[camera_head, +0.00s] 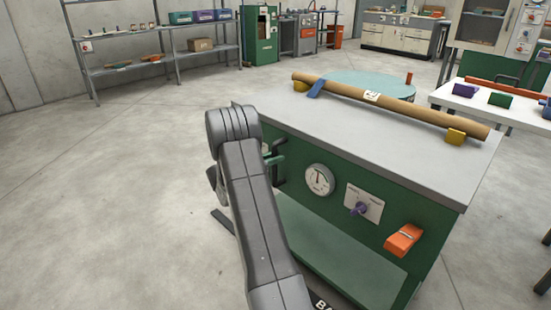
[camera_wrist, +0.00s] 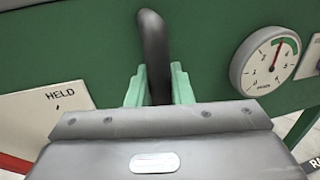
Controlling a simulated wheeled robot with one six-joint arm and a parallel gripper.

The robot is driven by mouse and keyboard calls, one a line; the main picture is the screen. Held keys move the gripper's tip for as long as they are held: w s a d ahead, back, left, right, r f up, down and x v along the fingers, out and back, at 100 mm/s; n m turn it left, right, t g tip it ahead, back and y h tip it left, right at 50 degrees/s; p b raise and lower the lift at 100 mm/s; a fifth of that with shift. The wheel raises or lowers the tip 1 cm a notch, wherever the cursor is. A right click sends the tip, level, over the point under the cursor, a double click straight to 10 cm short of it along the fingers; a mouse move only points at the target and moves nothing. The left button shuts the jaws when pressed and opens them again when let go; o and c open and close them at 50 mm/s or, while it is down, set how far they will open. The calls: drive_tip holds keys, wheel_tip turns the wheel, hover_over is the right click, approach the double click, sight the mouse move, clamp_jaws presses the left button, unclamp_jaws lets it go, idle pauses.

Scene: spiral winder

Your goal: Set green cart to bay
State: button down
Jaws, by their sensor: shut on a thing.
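In the head view my arm partly hides the gripper (camera_head: 272,153) and the handle. A white plate marked HELD (camera_wrist: 45,115) is left of the handle. Partly hidden floor lettering starting "BA" (camera_head: 322,305) is at the bottom edge.
A long brown tube (camera_head: 390,103) rests on yellow blocks on the cart top. The front carries a round gauge (camera_head: 319,180), a purple knob (camera_head: 358,209) and an orange part (camera_head: 403,240). A white table (camera_head: 455,98) stands close at right. The floor at left (camera_head: 110,180) is clear.

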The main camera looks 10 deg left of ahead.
idle(0.3)
drive_tip(key=c, duration=1.3)
unclamp_jaws()
drive_tip(key=shift+c, duration=0.2)
drive_tip(key=shift+a, duration=0.1)
drive_tip(key=p+v, duration=0.2)
drive_tip(key=v, duration=1.1)
drive_tip(key=shift+s+a+p, duration=0.25)
drive_tip(key=shift+s+p, duration=0.05)
drive_tip(key=b+x, duration=0.2)
drive_tip(key=x, duration=1.2)
drive_tip(key=shift+b, duration=0.3)
drive_tip(key=shift+s+d, duration=0.1)
drive_tip(key=shift+s, duration=0.05)
